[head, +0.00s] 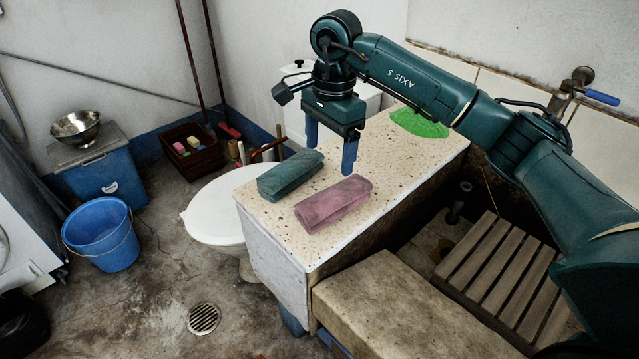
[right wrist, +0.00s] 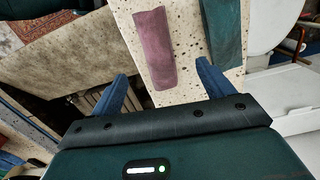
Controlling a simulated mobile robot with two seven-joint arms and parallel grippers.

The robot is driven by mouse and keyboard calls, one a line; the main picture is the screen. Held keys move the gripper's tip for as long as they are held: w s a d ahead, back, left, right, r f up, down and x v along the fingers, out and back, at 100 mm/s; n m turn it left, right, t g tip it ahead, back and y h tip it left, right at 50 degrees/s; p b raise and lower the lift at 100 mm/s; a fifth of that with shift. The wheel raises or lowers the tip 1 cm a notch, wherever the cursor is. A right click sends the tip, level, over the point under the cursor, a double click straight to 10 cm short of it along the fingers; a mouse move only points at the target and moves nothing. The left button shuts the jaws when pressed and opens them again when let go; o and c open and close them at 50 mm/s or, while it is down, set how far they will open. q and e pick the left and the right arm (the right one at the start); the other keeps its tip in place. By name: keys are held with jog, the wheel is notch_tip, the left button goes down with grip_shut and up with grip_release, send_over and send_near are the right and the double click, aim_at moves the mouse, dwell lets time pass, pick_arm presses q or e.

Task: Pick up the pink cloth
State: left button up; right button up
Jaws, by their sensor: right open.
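The pink cloth (head: 333,203) is a folded bundle on the speckled stone counter (head: 400,185), near its front end. It also shows in the right wrist view (right wrist: 154,50), lying ahead of the gap between my fingers. A teal cloth (head: 290,175) of similar shape lies to its left, apart from it, and shows to its right in the right wrist view (right wrist: 222,35). My right gripper (head: 331,150) is open and empty above the counter, behind the two cloths in the head view. Its blue fingers point down. My left gripper is not in view.
A green cloth (head: 420,122) lies farther back on the counter. A lower stone ledge (head: 410,310) and a wooden slatted rack (head: 497,270) are at the right front. A white toilet (head: 215,205), blue bucket (head: 102,240) and crate (head: 192,150) stand on the floor at left.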

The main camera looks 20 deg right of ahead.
aim_at(335, 193)
jog(key=f, duration=0.4)
jog(key=d+f, duration=0.1)
jog(key=f, duration=0.2)
jog(key=shift+w+d, duration=0.1)
jog(key=shift+s+d+f+p, duration=0.1)
jog(key=shift+f+p, duration=0.1)
jog(key=shift+f, duration=1.15)
jog(key=shift+s+f+p, duration=0.1)
jog(key=shift+f+p, duration=0.05)
jog(key=shift+f, duration=1.2)
jog(key=shift+c, duration=0.2)
jog(key=c, duration=1.1)
jog(key=shift+r, duration=0.1)
